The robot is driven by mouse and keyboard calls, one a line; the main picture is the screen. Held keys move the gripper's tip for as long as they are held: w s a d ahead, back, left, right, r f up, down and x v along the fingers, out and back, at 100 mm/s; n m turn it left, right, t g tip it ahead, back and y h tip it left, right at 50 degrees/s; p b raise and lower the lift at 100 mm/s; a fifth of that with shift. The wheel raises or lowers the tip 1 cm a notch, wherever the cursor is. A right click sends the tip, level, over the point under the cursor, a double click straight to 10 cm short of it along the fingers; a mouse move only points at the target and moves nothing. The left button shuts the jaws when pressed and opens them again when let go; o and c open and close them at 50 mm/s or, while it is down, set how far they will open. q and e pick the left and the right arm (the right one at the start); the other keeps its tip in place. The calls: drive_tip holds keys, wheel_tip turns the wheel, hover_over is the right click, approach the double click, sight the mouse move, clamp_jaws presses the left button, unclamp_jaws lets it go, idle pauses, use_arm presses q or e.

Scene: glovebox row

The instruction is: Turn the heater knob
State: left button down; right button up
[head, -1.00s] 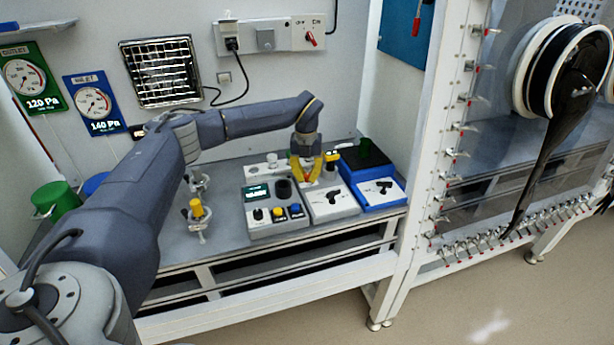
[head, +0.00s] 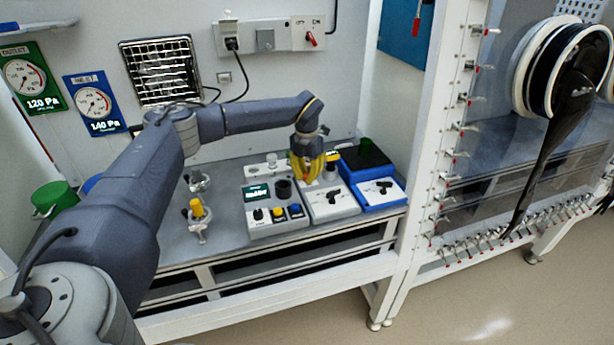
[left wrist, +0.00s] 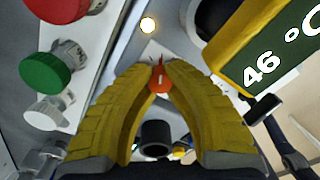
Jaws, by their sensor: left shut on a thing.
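My left gripper (head: 307,178) is over the middle of the bench, behind the white box with a black handle (head: 333,195). In the left wrist view its two yellow fingers (left wrist: 159,82) meet around a small red-orange knob (left wrist: 159,83) with a pale mark, and are shut on it. The fingers hide most of this knob in the head view. A yellow-framed display reading 46 °C (left wrist: 262,68) is at the upper right of the left wrist view. My right gripper is not in view.
A grey box (head: 275,225) with a display and buttons stands to the left, a blue box (head: 381,190) to the right. A lit round lamp (left wrist: 148,25) is near the knob. Clamps with a yellow top (head: 197,208) stand on the left part of the bench.

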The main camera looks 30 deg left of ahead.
sight(306, 175)
use_arm(q)
drive_tip(key=c, duration=1.5)
unclamp_jaws()
drive_tip(key=shift+o, duration=0.2)
wheel_tip(306, 175, up, 12)
drive_tip(key=shift+a, duration=0.15)
